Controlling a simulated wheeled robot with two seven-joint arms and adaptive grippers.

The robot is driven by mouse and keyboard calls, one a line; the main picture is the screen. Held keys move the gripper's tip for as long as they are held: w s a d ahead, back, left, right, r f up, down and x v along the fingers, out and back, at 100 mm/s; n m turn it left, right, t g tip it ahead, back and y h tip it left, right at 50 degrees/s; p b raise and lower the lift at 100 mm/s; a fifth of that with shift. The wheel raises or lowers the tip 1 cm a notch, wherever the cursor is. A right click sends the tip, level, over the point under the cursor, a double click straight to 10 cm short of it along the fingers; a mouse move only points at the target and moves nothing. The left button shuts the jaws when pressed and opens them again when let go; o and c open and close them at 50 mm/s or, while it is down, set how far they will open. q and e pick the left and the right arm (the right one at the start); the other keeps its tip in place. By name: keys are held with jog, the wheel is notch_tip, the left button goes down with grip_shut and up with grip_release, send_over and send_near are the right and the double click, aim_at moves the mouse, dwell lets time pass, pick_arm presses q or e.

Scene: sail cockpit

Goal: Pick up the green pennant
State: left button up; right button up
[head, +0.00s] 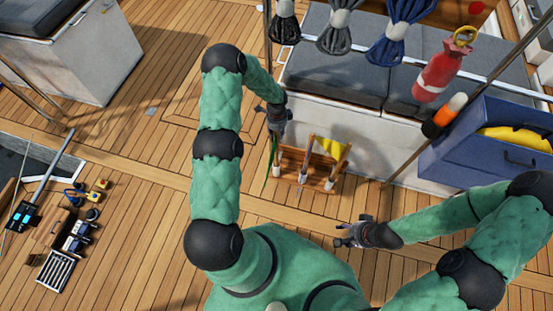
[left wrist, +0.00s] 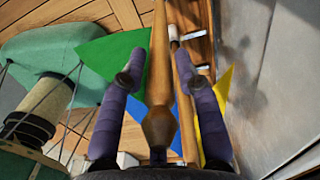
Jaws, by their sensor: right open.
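A wooden rack (head: 318,161) on the deck holds small poles with pennants. The green pennant (head: 271,165) hangs at its left end, edge-on in the head view. In the left wrist view the green pennant (left wrist: 112,62) spreads left of a wooden pole (left wrist: 159,65) with a pointed tip. My left gripper (head: 277,125) is above the rack's left end, pointing down. In the left wrist view its fingers (left wrist: 155,60) are apart, with the pole between them and gaps showing. My right gripper (head: 345,236) is open and empty, right of and nearer than the rack.
A yellow pennant (head: 331,147) stands in the rack; a blue pennant (left wrist: 133,112) shows in the left wrist view. A white bench (head: 360,130) with grey cushions is behind the rack. A blue box (head: 455,155) stands right. Tools lie far left. Open deck lies in front.

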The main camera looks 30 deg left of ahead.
pick_arm(q)
grip_shut()
jog(key=shift+r, duration=0.15)
